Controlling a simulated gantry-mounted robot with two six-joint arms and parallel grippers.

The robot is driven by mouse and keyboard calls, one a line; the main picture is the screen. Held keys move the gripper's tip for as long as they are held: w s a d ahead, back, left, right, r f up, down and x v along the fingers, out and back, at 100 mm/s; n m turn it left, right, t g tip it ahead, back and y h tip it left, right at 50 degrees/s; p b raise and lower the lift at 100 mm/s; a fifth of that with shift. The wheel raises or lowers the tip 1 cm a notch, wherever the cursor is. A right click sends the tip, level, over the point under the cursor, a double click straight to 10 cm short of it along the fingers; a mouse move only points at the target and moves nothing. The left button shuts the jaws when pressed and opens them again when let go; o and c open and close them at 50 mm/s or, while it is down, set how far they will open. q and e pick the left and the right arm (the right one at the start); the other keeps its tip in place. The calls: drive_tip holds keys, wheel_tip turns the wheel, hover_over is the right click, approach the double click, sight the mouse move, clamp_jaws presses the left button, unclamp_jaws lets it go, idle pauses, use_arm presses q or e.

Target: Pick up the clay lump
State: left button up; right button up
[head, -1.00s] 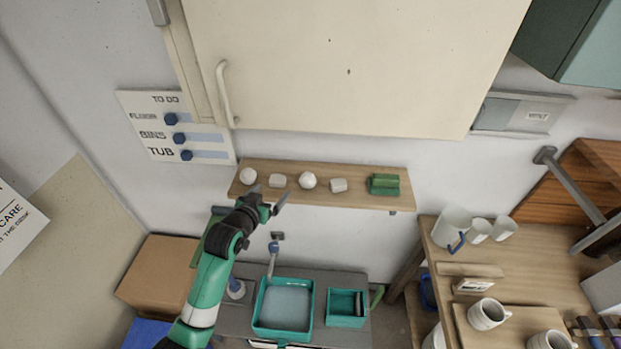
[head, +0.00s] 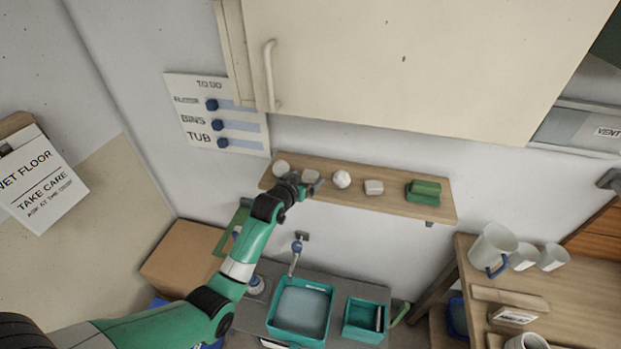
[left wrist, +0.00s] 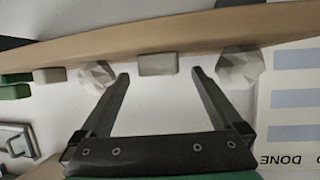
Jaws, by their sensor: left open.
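Pale grey-white pieces stand in a row on the wooden wall shelf (head: 410,207). Two are faceted, roundish lumps, a left one (head: 281,167) and a middle one (head: 342,179); two are blocky, and I cannot tell for sure which is the clay lump. My left gripper (head: 306,187) is open and empty at the shelf, near the left blocky piece (head: 311,176), which it partly hides. In the left wrist view that blocky piece (left wrist: 157,64) shows between the fingertips (left wrist: 160,74), with a faceted lump on either side (left wrist: 98,77). My right gripper is not in view.
The other blocky piece (head: 374,187) and a green stack (head: 424,190) stand farther right on the shelf. A cabinet (head: 400,70) hangs above. Below are a teal tub (head: 272,322) and a teal bin (head: 350,335). Cups stand on the right-hand table.

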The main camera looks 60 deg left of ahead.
use_arm(q)
drive_tip(key=x, duration=0.2)
drive_tip(key=shift+w+a+f, duration=0.1)
drive_tip(key=shift+w+a, duration=0.05)
drive_tip(key=shift+a, duration=0.05)
drive_tip(key=c, duration=1.4)
